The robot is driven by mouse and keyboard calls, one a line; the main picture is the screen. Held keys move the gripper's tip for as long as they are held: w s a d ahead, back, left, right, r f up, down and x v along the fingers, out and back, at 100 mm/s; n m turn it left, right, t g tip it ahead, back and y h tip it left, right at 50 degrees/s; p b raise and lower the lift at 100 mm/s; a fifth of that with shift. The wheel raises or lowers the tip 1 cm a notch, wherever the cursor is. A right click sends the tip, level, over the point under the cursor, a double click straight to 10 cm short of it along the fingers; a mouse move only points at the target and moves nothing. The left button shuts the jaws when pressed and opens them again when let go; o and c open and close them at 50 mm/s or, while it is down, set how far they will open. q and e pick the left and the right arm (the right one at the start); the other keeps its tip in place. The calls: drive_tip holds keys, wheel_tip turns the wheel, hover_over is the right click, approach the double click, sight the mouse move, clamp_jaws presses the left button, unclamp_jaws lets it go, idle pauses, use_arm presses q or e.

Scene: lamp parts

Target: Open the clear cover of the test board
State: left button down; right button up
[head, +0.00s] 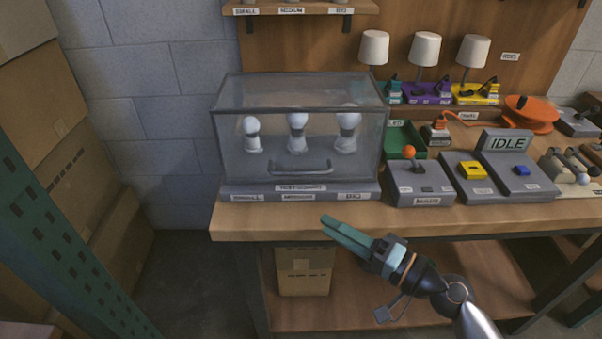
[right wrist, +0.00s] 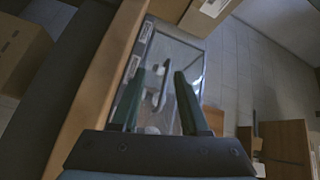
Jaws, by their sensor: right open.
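The test board's clear cover (head: 232,115) is a see-through box with a dark frame. It is shut over several white bulbs (head: 297,120) on the grey test board base (head: 225,191). A grey bar handle (head: 301,168) is on the cover's front face. My right gripper (head: 328,225) is open and empty in front of the bench edge, below and in front of the cover. In the right wrist view, the handle (right wrist: 162,85) shows between the two green fingers, beyond their tips. My left gripper is not in view.
Right of the board stand a lever box (head: 420,190) with an orange knob and a console (head: 507,142) reading IDLE. Three white-shaded lamps (head: 424,50) stand behind. The wooden bench's front edge (head: 240,228) lies between my right gripper and the board. Cardboard boxes (head: 60,170) stand left.

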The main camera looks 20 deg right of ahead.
sight(301, 171)
drive_tip(key=w+d+r+m+t+h, duration=0.1)
drive_tip(key=w+d+r+m+t, duration=0.1)
drive_tip(key=w+d+m, duration=0.1)
drive_tip(key=p+x, duration=0.4)
drive_tip(key=x, duration=0.6)
drive_tip(key=shift+w+a+r, duration=0.1)
drive_tip(key=shift+w+r, duration=0.05)
drive_tip(key=shift+r, duration=0.05)
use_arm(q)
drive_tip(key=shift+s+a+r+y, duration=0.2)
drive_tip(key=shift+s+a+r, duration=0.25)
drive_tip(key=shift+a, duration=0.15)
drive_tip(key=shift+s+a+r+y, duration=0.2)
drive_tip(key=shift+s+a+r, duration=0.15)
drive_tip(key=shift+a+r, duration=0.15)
use_arm(e)
drive_tip(key=shift+w+a, duration=0.25)
drive_tip(key=shift+w, duration=0.2)
drive_tip(key=c, duration=0.5)
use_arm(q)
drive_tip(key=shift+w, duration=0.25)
use_arm(e)
clamp_jaws()
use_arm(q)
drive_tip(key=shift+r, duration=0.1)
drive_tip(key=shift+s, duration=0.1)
